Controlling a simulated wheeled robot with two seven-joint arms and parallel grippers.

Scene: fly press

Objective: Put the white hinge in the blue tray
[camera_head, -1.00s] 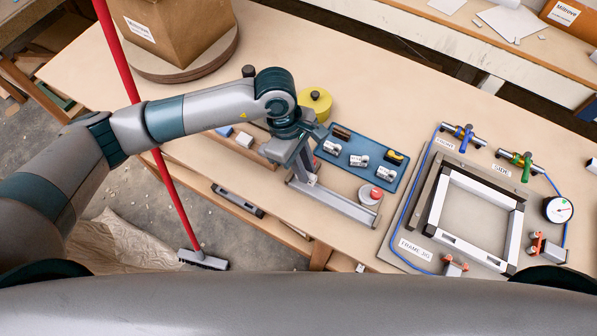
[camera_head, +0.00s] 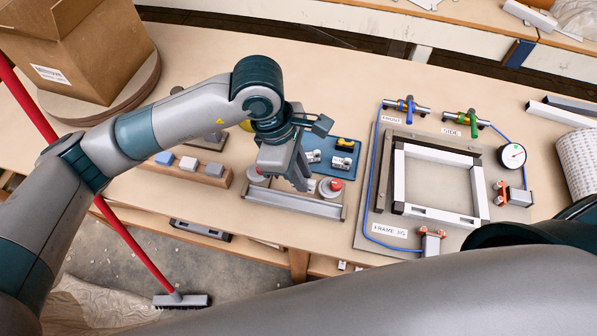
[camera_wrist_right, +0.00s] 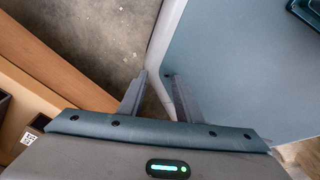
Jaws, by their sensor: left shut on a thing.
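The blue tray (camera_head: 357,172) lies on the bench in the head view. On it are silver-white hinge-like pieces (camera_head: 342,162) and a yellow-and-black item (camera_head: 345,143). My left gripper (camera_head: 300,184) points down in front of the tray's left part, hiding some of it. It is shut on a small pale piece, seemingly the white hinge, mostly hidden by the fingers. I cannot tell its height above the bench. My right gripper (camera_wrist_right: 156,92) shows in the right wrist view with its fingers apart and nothing between them.
A metal rail (camera_head: 295,203) and a red-topped disc (camera_head: 331,187) stand close to the left gripper. A wooden block (camera_head: 200,177) with blue, white and grey pieces is to the left. The frame jig (camera_head: 440,213) fills the right. A cardboard box (camera_head: 85,50) stands back left.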

